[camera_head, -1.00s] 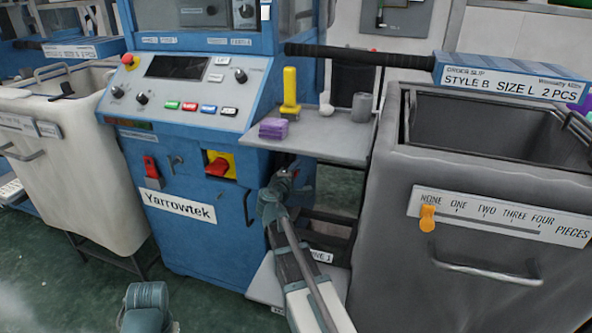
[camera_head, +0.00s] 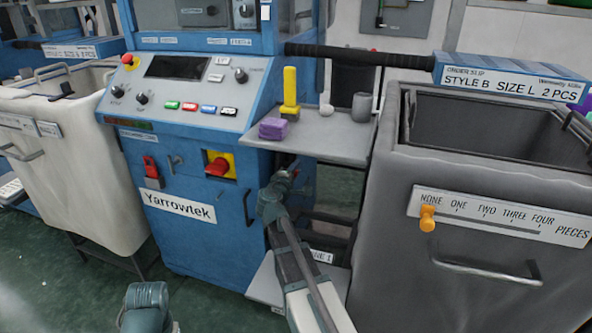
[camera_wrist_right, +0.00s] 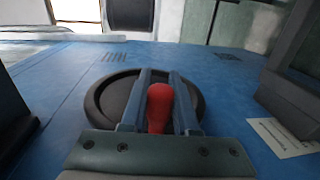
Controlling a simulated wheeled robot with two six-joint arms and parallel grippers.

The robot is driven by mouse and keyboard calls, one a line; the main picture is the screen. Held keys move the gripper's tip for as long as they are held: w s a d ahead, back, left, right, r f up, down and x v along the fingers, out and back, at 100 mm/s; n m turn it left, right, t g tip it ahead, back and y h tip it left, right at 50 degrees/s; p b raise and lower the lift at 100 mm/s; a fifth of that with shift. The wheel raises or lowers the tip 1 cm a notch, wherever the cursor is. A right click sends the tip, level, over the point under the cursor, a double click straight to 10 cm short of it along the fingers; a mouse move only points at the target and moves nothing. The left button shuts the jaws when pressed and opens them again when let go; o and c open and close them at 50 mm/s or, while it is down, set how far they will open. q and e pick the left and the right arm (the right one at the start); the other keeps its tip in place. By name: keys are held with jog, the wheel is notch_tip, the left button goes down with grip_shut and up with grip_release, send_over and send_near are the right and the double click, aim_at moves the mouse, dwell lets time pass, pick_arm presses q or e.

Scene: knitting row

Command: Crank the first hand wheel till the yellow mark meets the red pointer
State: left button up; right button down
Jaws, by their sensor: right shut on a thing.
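In the right wrist view, a round black hand wheel (camera_wrist_right: 98,100) lies against the blue machine side, with a red handle knob (camera_wrist_right: 159,108) on it. My right gripper (camera_wrist_right: 159,90) is shut on this red knob, one finger on each side. In the head view, my right gripper (camera_head: 284,178) is at the right side of the blue machine, below the grey shelf. The wheel is hidden there. I cannot make out the yellow mark or the red pointer in either view.
The grey shelf (camera_head: 340,148) above my right gripper holds a purple block (camera_head: 272,129), a yellow tool (camera_head: 290,92) and a grey cup (camera_head: 361,106). A grey bin (camera_head: 380,215) stands close on the right. The machine front (camera_head: 190,245) is on the left.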

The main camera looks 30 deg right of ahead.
jog(key=shift+r, duration=0.2)
jog(key=c, duration=0.7)
grip_release()
jog(key=shift+a, duration=0.1)
jog(key=p+v, duration=0.2)
jog(key=v, duration=1.1)
jog(key=shift+s+a, duration=0.25)
jog(key=shift+s, duration=0.1)
